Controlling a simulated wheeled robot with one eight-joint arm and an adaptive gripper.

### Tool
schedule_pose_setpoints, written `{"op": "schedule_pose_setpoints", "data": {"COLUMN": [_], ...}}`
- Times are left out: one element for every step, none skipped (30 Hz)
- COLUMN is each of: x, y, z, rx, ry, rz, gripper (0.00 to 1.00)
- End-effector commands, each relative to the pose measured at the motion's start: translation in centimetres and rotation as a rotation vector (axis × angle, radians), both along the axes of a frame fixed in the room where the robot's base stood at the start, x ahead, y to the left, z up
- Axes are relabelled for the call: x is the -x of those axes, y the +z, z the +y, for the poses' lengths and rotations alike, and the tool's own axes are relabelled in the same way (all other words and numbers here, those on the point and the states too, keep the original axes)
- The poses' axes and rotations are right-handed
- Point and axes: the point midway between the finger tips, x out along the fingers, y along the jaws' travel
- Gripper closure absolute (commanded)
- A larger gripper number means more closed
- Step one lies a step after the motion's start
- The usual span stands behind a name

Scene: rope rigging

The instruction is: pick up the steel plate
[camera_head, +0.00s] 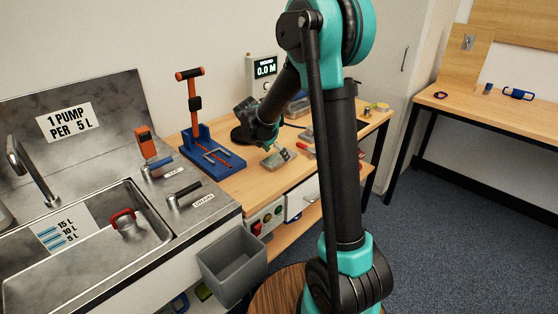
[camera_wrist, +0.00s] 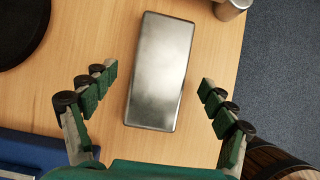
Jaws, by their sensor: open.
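The steel plate (camera_wrist: 160,72) is a grey metal rectangle with rounded corners. It lies flat on the wooden workbench (camera_wrist: 222,60), its long side running up the wrist view. My gripper (camera_wrist: 158,80) is open above it, with one green-padded finger on each side of the plate and a gap to both edges. Nothing is held. In the head view my gripper (camera_head: 283,151) is low over the bench, and the plate (camera_head: 270,164) shows partly beneath it. I cannot tell the exact height of the fingers above the plate.
A blue stand (camera_head: 213,155) with an orange-topped post is left of my gripper. A round black base (camera_wrist: 18,30) and a metal can (camera_wrist: 230,8) lie near the plate. A sink (camera_head: 85,245) is at left. A grey bin (camera_head: 232,265) hangs in front.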

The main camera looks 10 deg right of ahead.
Motion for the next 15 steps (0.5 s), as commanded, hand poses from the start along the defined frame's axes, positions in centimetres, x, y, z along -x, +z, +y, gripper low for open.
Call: {"op": "schedule_pose_setpoints", "data": {"x": [-0.24,-0.29,-0.35,-0.39,-0.41,-0.44,-0.44,-0.44,-0.43,-0.42,-0.42,-0.42,-0.42,-0.42,-0.42], "y": [-0.55,-0.79,-1.02,-1.13,-1.21,-1.26,-1.27,-1.27,-1.27,-1.26,-1.26,-1.25,-1.25,-1.25,-1.24], "z": [-0.28,-0.4,-0.51,-0.56,-0.6,-0.62,-0.62,-0.62,-0.61,-0.6,-0.6,-0.6,-0.6,-0.6,-0.59], "rx": [0.0,0.0,0.0,0.0,0.0,0.0,0.0,0.0,0.0,0.0,0.0,0.0,0.0,0.0,0.0], "ry": [-0.002,-0.002,-0.002,-0.002,-0.002,-0.001,-0.001,-0.001,-0.001,-0.001,-0.001,-0.001,-0.001,-0.001,-0.001], "rz": [0.0,0.0,0.0,0.0,0.0,0.0,0.0,0.0,0.0,0.0,0.0,0.0,0.0,0.0,0.0], "gripper": [0.16,0.16,0.16,0.16,0.16,0.16,0.16,0.16,0.16,0.16,0.16,0.18,0.22,0.25,0.3]}}
